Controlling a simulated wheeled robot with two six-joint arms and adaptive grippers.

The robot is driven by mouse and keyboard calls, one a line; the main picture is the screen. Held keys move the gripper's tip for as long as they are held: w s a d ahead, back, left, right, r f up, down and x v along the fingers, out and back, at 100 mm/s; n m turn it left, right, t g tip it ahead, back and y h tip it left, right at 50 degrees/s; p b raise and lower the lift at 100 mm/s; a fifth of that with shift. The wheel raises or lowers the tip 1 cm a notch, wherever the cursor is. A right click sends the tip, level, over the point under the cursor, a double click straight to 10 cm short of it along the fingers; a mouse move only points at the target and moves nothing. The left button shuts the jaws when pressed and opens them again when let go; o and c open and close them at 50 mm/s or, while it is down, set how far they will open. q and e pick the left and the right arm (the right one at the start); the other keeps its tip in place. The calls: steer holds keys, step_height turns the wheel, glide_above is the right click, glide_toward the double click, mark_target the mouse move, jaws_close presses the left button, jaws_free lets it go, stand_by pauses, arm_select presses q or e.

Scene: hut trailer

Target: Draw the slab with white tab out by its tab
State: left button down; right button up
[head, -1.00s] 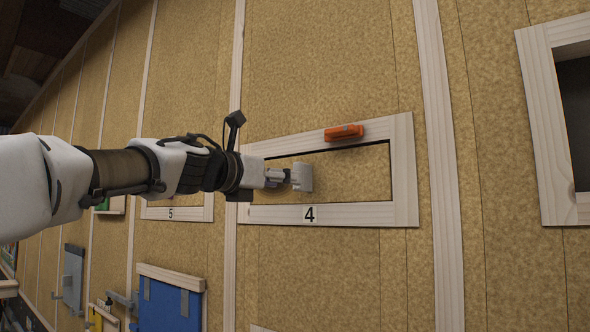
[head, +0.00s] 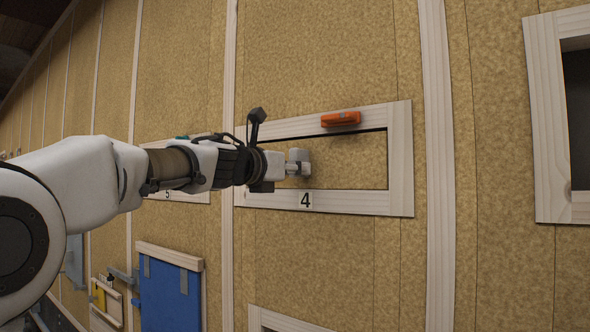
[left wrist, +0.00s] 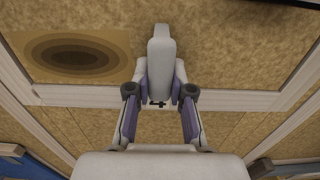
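The slab (head: 350,172) is a tan, speckled panel inside the pale wooden frame marked 4. Its pale tab (head: 305,162) stands out near the slab's left end. My left gripper (head: 290,163) is at the tab, reaching in from the left. In the left wrist view the tab (left wrist: 160,62) stands between the two purple-lined fingers, which appear to press on it from both sides. The slab (left wrist: 235,45) fills the area behind it, with a dark oval ring pattern at left. My right gripper is in neither view.
An orange block (head: 340,119) sits on the upper rail of the wooden frame (head: 400,160). A dark opening with a pale frame (head: 548,120) is at far right. A blue panel (head: 168,290) hangs below my left arm.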

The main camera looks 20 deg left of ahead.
arm_select(q)
steer(key=shift+r, duration=0.1)
stand_by(0.4)
steer(key=shift+s+a, duration=0.1)
steer(key=shift+s, duration=0.1)
steer(key=b+v, duration=0.6)
steer(key=b, duration=0.1)
steer(key=shift+s+a, duration=0.15)
steer(key=shift+s, duration=0.25)
stand_by(1.0)
